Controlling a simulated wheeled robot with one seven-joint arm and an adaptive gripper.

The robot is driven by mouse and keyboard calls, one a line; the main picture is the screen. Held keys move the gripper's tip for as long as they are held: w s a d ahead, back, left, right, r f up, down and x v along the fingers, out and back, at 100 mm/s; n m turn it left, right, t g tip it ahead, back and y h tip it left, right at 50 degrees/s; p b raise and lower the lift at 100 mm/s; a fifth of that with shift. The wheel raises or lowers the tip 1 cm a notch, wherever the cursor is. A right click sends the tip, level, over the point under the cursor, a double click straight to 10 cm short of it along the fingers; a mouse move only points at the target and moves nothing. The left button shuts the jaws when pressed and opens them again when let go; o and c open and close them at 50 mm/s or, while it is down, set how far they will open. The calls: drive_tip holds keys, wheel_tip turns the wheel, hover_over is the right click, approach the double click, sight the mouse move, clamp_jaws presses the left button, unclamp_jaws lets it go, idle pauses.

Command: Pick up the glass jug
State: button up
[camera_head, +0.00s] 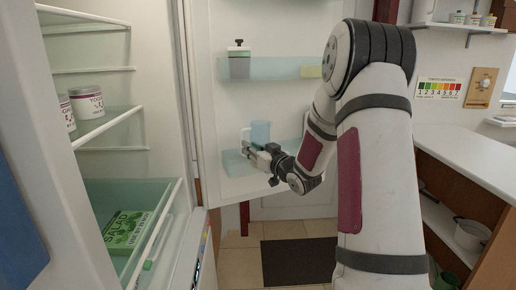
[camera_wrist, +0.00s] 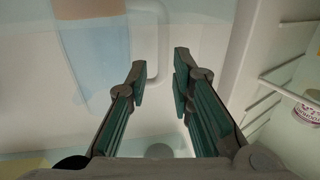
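The glass jug (camera_head: 260,131), pale blue and see-through, stands upright in the lower shelf of the open fridge door. Its pale handle is on its left side in the head view. In the wrist view the jug (camera_wrist: 97,52) is at the upper left, with its handle towards the middle, beyond the fingertips. My gripper (camera_head: 252,150) is just in front of the jug's lower part and hides some of it. In the wrist view my gripper (camera_wrist: 161,66) is open, with a gap between its green-padded fingers and nothing held there. I cannot tell whether a finger touches the handle.
The lower door shelf (camera_head: 235,166) has a clear front wall. The upper door shelf (camera_head: 270,69) holds a dark-lidded container (camera_head: 239,62) and a yellowish block (camera_head: 311,72). Yogurt tubs (camera_head: 88,106) and a green salad pack (camera_head: 128,231) are inside the fridge. A counter (camera_head: 470,158) stands right.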

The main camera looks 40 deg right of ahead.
sight(240, 141)
drive_tip(key=shift+w, duration=3.45)
drive_tip(key=shift+c, duration=0.2)
clamp_jaws()
drive_tip(key=shift+r, duration=0.1)
